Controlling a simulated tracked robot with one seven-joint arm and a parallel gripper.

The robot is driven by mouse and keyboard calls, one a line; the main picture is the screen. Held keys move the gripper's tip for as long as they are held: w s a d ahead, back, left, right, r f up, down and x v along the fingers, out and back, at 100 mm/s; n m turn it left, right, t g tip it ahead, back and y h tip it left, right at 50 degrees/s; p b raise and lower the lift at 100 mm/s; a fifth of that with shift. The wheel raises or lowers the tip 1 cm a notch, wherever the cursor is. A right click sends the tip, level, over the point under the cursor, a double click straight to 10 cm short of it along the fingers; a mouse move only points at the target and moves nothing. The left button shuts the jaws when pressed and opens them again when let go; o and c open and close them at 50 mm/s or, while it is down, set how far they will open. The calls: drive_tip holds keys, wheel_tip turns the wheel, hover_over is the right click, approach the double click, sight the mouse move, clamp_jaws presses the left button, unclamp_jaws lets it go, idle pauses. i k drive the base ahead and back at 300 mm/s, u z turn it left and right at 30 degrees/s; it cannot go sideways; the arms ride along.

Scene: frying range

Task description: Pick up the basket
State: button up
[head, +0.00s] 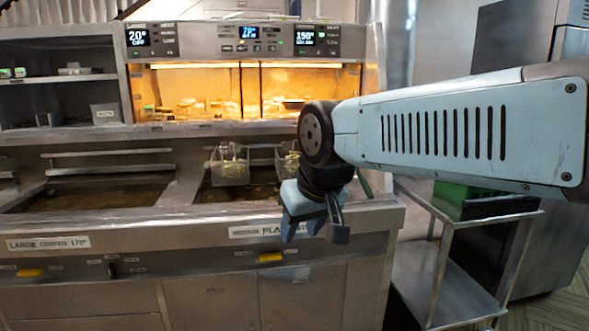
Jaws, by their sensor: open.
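A wire fry basket (230,168) hangs over the right fryer vat, at the back of its opening. A second wire basket (285,160) hangs just to its right, partly hidden behind my arm's wrist. My gripper (314,232) points down near the front edge of the fryer counter, to the right of and nearer than the baskets. Its jaws are apart with nothing between them. It is clear of both baskets. The baskets' handles are hard to make out at this size.
The left vat (90,197) is open, with no basket seen. A lit warming cabinet (215,95) stands behind the vats under control displays. A metal trolley (440,270) with a green crate (455,198) stands right of the fryer. Shelves (60,80) are at the back left.

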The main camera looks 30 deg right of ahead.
sight(287, 156)
drive_tip(key=z, duration=0.05)
drive_tip(key=k, duration=0.45)
drive_tip(key=z, duration=0.55)
drive_tip(key=i, duration=1.5)
drive_tip(key=u, duration=0.05)
